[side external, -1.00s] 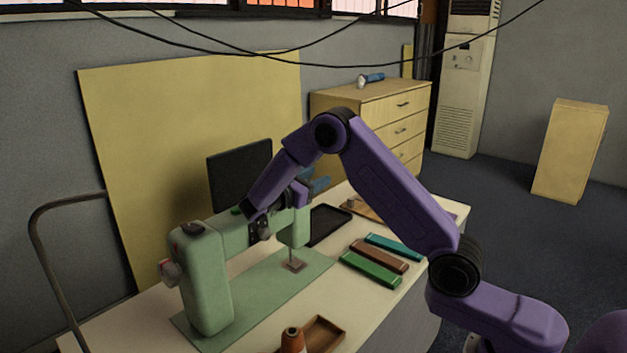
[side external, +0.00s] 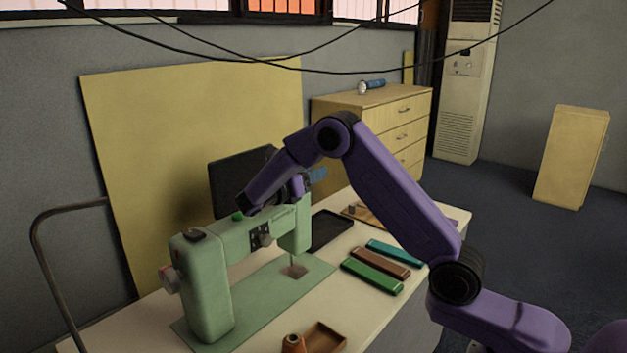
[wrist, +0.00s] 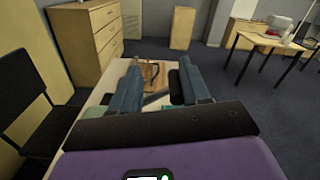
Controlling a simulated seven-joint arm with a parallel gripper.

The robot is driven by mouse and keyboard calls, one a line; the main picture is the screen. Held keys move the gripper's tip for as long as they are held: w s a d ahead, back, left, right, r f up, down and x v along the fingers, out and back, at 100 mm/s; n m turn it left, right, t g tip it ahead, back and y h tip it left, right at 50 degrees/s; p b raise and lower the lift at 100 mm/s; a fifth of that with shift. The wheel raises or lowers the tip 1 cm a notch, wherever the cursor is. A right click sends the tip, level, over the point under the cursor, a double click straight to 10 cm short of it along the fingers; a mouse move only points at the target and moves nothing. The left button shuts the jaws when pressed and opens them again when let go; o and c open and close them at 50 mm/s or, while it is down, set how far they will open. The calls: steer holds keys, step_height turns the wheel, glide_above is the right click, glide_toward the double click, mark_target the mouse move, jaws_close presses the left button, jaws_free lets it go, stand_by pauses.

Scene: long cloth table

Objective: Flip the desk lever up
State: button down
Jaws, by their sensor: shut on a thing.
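A wooden board (side external: 366,215) with a small upright fitting lies at the table's far end; it also shows in the wrist view (wrist: 145,68), where the fitting looks like a dark, thin lever (wrist: 154,74). I cannot tell the lever's exact position. My gripper (side external: 318,176) is beyond the green sewing machine (side external: 205,280), above the table and pointing toward the far end. In the wrist view my gripper (wrist: 155,88) has blue fingers on either side of the board, which is farther off. The fingers hold something that I cannot make out.
A black tray (side external: 328,231) lies below my gripper. Several coloured cases, including a brown one (side external: 380,262), lie to its right. A dark chair back or screen (side external: 228,185) stands behind the table. A small wooden tray (side external: 325,338) is at the near edge.

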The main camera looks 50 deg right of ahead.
steer(key=n, duration=0.1)
steer(key=w+n, duration=0.1)
steer(key=n, duration=0.2)
steer(key=shift+w+a+r, duration=0.1)
steer(key=shift+w+r, duration=0.05)
steer(key=shift+w, duration=0.1)
steer(key=shift+w+r+n, duration=0.15)
steer(key=shift+w+n, duration=0.45)
steer(key=shift+n, duration=0.65)
steer(key=shift+w+r+n, duration=0.15)
steer(key=shift+w+n, duration=0.45)
steer(key=shift+n, duration=0.65)
steer(key=c, duration=0.5)
jaws_free()
steer(key=shift+o, duration=0.3)
steer(key=shift+r, duration=0.15)
steer(key=a, duration=1.7)
steer(key=shift+a, duration=0.25)
steer(key=shift+y, duration=0.3)
